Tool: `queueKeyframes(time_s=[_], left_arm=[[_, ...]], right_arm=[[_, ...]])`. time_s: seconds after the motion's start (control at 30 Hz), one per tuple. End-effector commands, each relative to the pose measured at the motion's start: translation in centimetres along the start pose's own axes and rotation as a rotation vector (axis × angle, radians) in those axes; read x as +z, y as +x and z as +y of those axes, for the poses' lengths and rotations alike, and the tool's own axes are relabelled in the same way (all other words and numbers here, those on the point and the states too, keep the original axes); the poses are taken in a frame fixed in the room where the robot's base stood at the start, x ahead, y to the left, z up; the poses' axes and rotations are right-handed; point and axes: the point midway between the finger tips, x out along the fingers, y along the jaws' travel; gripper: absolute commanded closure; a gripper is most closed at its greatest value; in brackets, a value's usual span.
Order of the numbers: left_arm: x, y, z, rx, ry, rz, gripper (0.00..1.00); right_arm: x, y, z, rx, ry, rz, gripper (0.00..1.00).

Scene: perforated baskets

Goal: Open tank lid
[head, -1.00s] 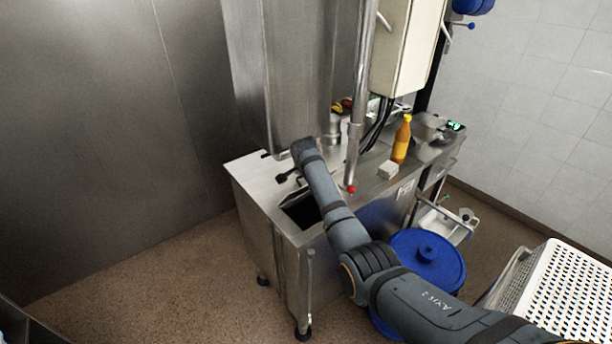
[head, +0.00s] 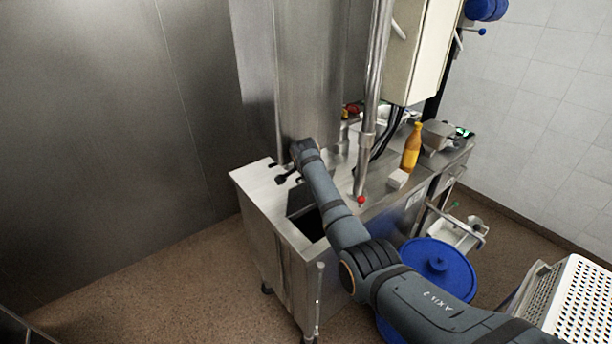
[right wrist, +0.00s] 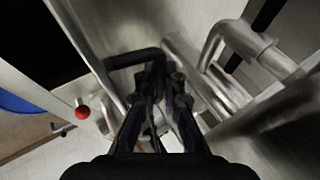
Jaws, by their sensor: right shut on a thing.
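The steel tank (head: 262,190) stands in the middle of the head view, with a dark rectangular opening (head: 308,222) in its top. The opening also shows as a black area in the right wrist view (right wrist: 28,38). My right arm reaches over the tank from the lower right. In the right wrist view my right gripper (right wrist: 160,80) is shut on a bent black handle (right wrist: 132,58), which looks like the lid's handle. Much of the lid is hidden by my arm, so its exact angle is hard to tell. My left gripper is not in view.
A tall steel housing (head: 305,75) rises behind the tank. A vertical pipe (head: 372,95) with a red ball tip (head: 361,200), a yellow bottle (head: 411,150) and a white block (head: 397,179) are to the right. A blue drum (head: 438,262) and white perforated basket (head: 580,305) stand lower right.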

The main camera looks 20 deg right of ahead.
Motion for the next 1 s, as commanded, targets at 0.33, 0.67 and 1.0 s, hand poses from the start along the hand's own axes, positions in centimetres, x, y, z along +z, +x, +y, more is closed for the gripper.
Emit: queueKeyframes(time_s=[0.33,0.67,1.0], left_arm=[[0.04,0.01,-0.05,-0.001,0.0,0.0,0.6],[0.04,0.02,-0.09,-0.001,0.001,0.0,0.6],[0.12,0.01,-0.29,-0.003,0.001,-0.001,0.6]], right_arm=[[0.0,-0.03,-0.15,-0.006,0.0,0.0,0.81],[0.08,0.09,0.05,-0.001,-0.001,-0.001,0.81],[0.03,-0.02,-0.03,-0.002,0.0,0.0,0.81]])
